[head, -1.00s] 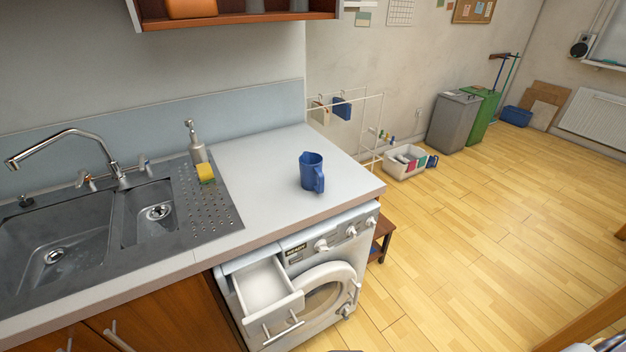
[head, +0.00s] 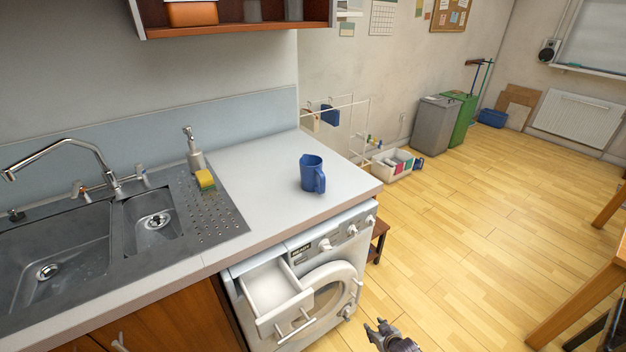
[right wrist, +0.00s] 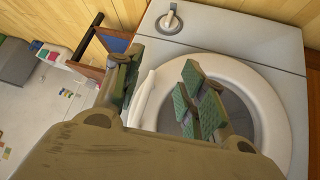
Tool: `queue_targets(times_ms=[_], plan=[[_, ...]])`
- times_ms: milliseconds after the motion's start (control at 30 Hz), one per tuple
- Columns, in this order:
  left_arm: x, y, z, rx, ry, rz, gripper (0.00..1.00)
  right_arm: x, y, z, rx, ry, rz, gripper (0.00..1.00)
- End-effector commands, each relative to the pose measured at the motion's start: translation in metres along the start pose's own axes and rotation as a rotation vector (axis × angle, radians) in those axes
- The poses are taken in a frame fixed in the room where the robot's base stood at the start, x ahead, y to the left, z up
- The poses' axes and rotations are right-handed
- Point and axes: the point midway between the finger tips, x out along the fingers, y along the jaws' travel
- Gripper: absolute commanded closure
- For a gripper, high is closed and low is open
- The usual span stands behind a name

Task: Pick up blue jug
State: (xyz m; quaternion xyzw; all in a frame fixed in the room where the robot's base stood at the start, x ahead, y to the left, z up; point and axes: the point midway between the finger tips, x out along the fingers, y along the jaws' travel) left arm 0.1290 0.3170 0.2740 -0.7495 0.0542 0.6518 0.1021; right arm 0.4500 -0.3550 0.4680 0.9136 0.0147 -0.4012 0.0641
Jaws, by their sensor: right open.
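The blue jug (head: 312,174) stands upright on the light countertop (head: 262,190), right of the sink, near the counter's right end. Its handle faces the front right. My right gripper (head: 374,328) is at the bottom of the head view, low in front of the washing machine and well below and apart from the jug. In the right wrist view the right gripper (right wrist: 158,90) is open and empty, with the washing machine door (right wrist: 235,100) behind its fingers. The jug does not show in the right wrist view. My left gripper is not in view.
The washing machine (head: 320,262) has its detergent drawer (head: 276,297) pulled out under the counter. A yellow sponge (head: 205,180) and a soap dispenser (head: 193,150) stand by the sink (head: 60,250). A shelf (head: 235,22) hangs above. The counter around the jug is clear.

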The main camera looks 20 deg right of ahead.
Motion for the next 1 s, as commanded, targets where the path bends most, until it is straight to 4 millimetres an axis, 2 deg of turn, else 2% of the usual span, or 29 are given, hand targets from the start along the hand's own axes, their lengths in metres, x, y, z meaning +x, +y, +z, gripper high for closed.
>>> queue_targets(times_ms=[33, 100, 267, 467, 700, 867, 1000], plan=[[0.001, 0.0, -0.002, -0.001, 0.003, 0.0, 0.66, -0.002, 0.003, -0.024, 0.004, 0.039, -0.001, 0.59], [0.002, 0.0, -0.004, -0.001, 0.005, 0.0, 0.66, -0.006, 0.006, -0.056, 0.01, 0.09, -0.003, 0.59], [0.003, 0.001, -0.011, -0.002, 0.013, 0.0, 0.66, -0.023, 0.009, -0.127, 0.022, 0.205, -0.014, 0.59], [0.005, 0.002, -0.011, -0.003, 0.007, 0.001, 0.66, -0.054, 0.009, -0.212, 0.033, 0.346, -0.038, 0.59], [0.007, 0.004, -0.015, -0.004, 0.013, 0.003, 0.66, -0.108, 0.002, -0.304, 0.038, 0.512, -0.078, 0.59], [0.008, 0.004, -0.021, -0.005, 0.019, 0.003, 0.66, -0.151, -0.007, -0.358, 0.038, 0.618, -0.112, 0.59], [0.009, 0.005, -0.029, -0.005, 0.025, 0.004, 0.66, -0.194, -0.018, -0.399, 0.033, 0.709, -0.147, 0.59]])
